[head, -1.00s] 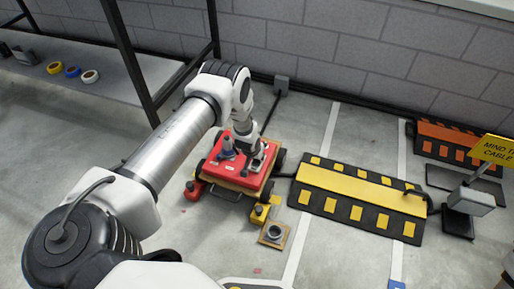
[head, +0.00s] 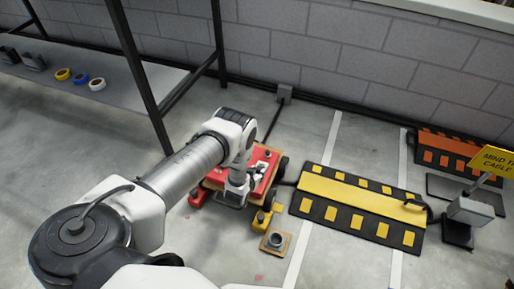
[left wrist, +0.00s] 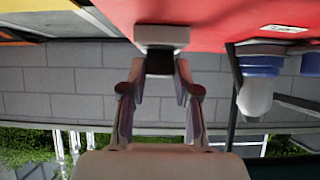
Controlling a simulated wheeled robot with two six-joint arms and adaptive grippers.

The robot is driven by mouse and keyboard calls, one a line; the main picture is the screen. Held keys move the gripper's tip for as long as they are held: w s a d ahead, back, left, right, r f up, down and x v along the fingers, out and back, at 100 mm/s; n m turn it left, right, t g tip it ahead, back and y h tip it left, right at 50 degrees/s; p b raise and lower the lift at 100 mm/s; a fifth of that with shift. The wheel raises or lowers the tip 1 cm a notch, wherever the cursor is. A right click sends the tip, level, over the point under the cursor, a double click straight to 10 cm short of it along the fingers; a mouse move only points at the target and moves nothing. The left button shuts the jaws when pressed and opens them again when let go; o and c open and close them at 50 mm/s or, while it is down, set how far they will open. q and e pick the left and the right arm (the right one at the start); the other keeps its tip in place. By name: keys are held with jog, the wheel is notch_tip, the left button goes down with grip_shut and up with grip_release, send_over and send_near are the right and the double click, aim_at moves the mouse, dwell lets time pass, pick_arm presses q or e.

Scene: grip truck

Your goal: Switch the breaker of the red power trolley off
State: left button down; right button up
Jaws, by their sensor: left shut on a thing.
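The red power trolley (head: 213,175) stands on the floor near the centre of the head view, partly covered by my left arm. My left gripper (head: 237,190) is at the trolley's near side in that view. In the left wrist view, the gripper's two fingers (left wrist: 160,76) close around a small black part, the breaker handle (left wrist: 160,62), below a grey housing (left wrist: 162,36) on the red trolley surface. Whether the breaker is on or off cannot be told. My right gripper is not in view.
A blue and grey fitting (left wrist: 257,85) is beside the gripper on the trolley. A yellow and black cable ramp (head: 358,202) lies right of the trolley. A small framed socket (head: 275,242) lies in front. A shelf (head: 130,88) stands at the left.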

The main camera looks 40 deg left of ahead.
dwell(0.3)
pick_arm(q)
jog(key=c, duration=0.8)
grip_release()
jog(key=shift+f, duration=0.1)
jog(key=shift+c, duration=0.2)
jog(key=v, duration=1.2)
jog(key=shift+a, duration=0.1)
